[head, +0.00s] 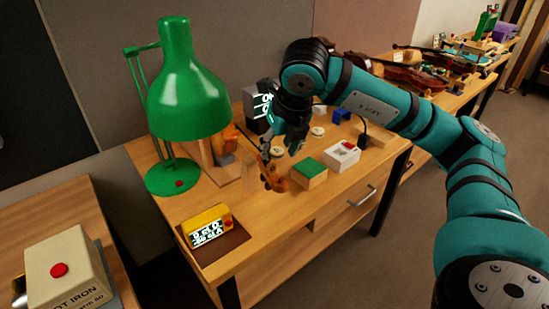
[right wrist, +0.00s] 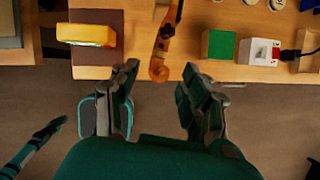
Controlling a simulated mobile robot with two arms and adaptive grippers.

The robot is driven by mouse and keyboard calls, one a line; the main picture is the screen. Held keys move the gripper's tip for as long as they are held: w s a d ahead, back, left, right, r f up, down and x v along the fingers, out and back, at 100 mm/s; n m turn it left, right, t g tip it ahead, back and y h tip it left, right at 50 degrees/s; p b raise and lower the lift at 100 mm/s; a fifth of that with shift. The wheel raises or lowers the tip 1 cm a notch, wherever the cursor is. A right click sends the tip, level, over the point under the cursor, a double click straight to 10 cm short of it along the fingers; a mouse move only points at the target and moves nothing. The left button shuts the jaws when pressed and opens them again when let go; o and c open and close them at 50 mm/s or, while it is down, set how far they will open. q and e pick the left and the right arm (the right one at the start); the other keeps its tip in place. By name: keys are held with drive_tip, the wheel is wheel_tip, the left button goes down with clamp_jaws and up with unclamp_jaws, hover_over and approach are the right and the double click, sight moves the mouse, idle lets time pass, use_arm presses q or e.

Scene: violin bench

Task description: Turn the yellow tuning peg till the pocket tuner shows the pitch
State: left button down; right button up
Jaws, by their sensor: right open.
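The orange-brown violin scroll and neck (head: 275,180) lie near the front of the bench; in the right wrist view the scroll (right wrist: 159,71) reaches the bench edge. Small pegs show along the neck, but I cannot tell which is yellow. The yellow pocket tuner (head: 208,226) stands on a brown mat at front left, its lit display too small to read surely. It also shows in the right wrist view (right wrist: 87,35). My right gripper (head: 293,146) is open and empty, fingers apart either side of the scroll in the wrist view. A dark-tipped teal arm part at that view's lower left may be my left gripper.
A green lamp (head: 188,95) stands at back left. A green-topped block (head: 308,172) and a white box with a red switch (head: 342,155) sit right of the scroll. A cream box with a red button (head: 65,270) is on the left bench.

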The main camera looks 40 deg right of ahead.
drive_tip(key=shift+v, duration=2.2)
